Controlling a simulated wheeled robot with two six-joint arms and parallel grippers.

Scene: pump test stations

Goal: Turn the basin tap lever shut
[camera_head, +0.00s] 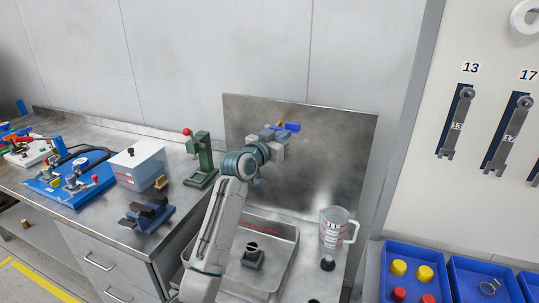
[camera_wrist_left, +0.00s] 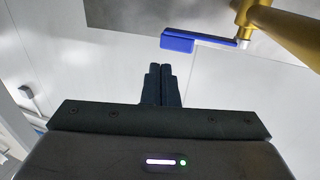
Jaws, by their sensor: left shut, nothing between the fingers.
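The tap's blue lever (camera_head: 291,127) shows at the steel back panel, above the basin (camera_head: 291,262). In the left wrist view the blue lever (camera_wrist_left: 178,43) runs sideways from the brass tap body (camera_wrist_left: 262,14) at upper right. My left gripper (camera_head: 277,137) is in front of the tap and partly hides it. Its fingers (camera_wrist_left: 160,68) are shut and empty, pointing toward the lever's blue end. A small gap shows between the fingertips and the lever in the left wrist view. My right gripper is in neither view.
A clear measuring jug (camera_head: 333,233) stands right of the basin. A dark fitting (camera_head: 253,258) sits inside the basin. A green press (camera_head: 201,160) and a white-and-blue box (camera_head: 139,165) stand on the bench to the left. Blue bins (camera_head: 412,258) are at lower right.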

